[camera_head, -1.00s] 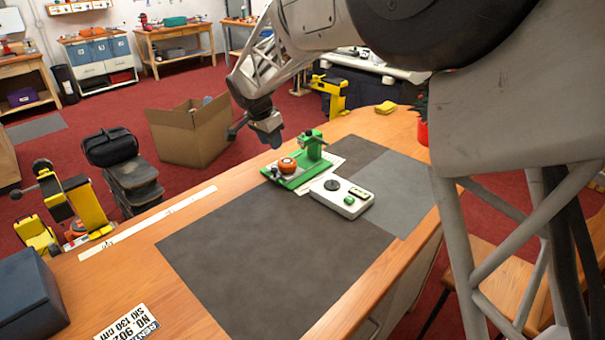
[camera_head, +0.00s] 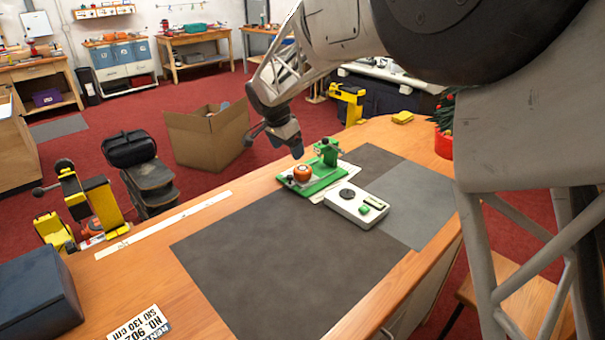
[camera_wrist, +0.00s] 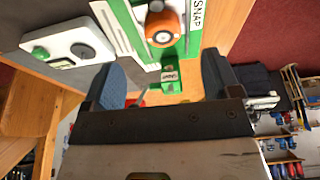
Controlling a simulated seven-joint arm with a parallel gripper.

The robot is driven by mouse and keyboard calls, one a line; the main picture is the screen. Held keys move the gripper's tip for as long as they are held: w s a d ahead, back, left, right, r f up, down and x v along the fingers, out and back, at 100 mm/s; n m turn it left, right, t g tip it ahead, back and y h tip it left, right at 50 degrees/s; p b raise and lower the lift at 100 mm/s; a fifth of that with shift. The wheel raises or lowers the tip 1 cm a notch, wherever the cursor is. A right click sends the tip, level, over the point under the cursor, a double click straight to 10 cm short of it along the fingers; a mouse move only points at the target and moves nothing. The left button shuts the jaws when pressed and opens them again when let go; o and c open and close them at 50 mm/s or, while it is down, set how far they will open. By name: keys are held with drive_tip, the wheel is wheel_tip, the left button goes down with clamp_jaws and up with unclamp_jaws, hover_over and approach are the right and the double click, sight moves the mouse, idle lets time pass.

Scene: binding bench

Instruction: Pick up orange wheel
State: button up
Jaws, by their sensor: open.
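The orange wheel (camera_head: 302,173) sits on a green fixture (camera_head: 322,183) on the bench, towards its far edge. In the wrist view the orange wheel (camera_wrist: 163,27) shows near the top, with a pale round centre, on the green and white fixture (camera_wrist: 122,22). My gripper (camera_head: 297,152) is above the bench's far edge, just behind and above the wheel. In the wrist view my gripper (camera_wrist: 164,82) is open, with its two blue fingers apart and nothing between them. The wheel lies beyond the fingertips, apart from them.
A white device (camera_head: 356,206) with a dark knob and green button lies beside the fixture. A green upright post (camera_head: 327,151) rises from the fixture near the wheel. The dark mat (camera_head: 280,260) is clear. A cardboard box (camera_head: 205,137) stands on the floor behind.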

sight(303, 168)
drive_tip(key=shift+o, duration=0.7)
drive_tip(key=shift+w+d+f+m+g, duration=0.3)
drive_tip(key=shift+w+d+m, duration=0.2)
drive_tip(key=shift+m, duration=0.5)
drive_tip(key=w+d+m, duration=0.1)
drive_tip(key=m, duration=0.1)
drive_tip(key=w+d+f+m+g+y, duration=0.1)
drive_tip(key=m, duration=0.1)
drive_tip(key=shift+d+y, duration=0.1)
drive_tip(key=shift+y, duration=0.2)
drive_tip(key=m, duration=0.1)
drive_tip(key=w+d+m, duration=0.1)
drive_tip(key=m, duration=0.1)
drive_tip(key=shift+f+g+y, duration=0.3)
drive_tip(key=shift+g+y, duration=0.1)
drive_tip(key=shift+f, duration=1.3)
